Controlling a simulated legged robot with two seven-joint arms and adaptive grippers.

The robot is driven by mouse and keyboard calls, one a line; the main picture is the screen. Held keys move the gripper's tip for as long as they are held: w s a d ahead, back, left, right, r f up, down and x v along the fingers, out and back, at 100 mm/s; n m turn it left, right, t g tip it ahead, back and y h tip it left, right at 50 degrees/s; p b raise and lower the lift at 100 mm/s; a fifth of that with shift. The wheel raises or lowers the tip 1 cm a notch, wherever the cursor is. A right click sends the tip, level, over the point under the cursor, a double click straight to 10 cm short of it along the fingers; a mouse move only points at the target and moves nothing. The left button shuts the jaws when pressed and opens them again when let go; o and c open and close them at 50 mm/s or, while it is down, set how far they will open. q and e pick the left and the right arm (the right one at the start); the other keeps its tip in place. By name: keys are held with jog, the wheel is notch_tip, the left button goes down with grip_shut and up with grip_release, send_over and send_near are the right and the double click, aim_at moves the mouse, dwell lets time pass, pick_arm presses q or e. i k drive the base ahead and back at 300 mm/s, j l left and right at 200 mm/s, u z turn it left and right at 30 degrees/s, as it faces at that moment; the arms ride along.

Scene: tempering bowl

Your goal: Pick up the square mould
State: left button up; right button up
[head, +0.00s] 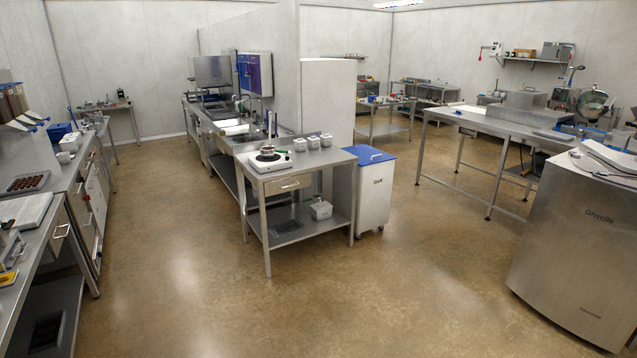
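A dark brown tray-like piece (27,182) with rows of small cavities lies flat on the steel counter (60,187) at the far left. It looks like a mould, but it is too small in the picture to tell whether its cavities are square. A dark flat piece (48,333) lies on the shelf under the left counter, and its kind is unclear. Neither of my grippers shows in the head view.
A steel table (322,160) with a hotplate (269,160), a small pan and white tubs stands in the middle. A blue-lidded bin (375,200) adjoins it. A steel cabinet (575,250) stands at the right. The brown floor (200,270) between left counter and table is clear.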

aim_at(283, 229)
jog(key=i, duration=4.85)
